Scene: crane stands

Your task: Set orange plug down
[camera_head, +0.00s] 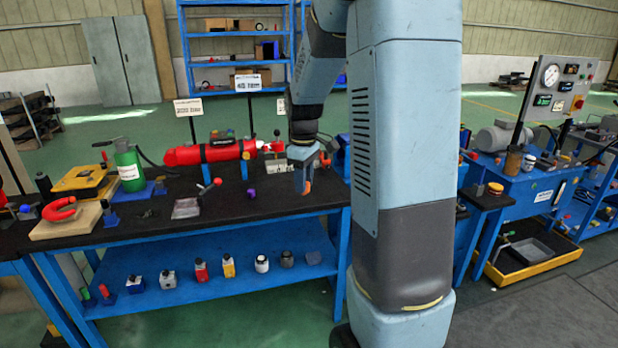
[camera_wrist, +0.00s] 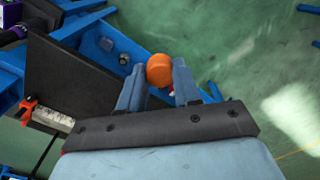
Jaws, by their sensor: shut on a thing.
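The orange plug (camera_wrist: 159,70) is between the two fingertips of my gripper (camera_wrist: 158,82) in the wrist view. Only its rounded orange end shows there; the rest is hidden by the fingers. In the head view my gripper (camera_head: 305,172) points down over the right part of the black-topped bench (camera_head: 120,258), with the orange plug (camera_head: 307,187) at its tips. I cannot tell from this view how far the plug is above the bench top.
A red cylinder (camera_head: 205,154) lies on blue supports left of my gripper.

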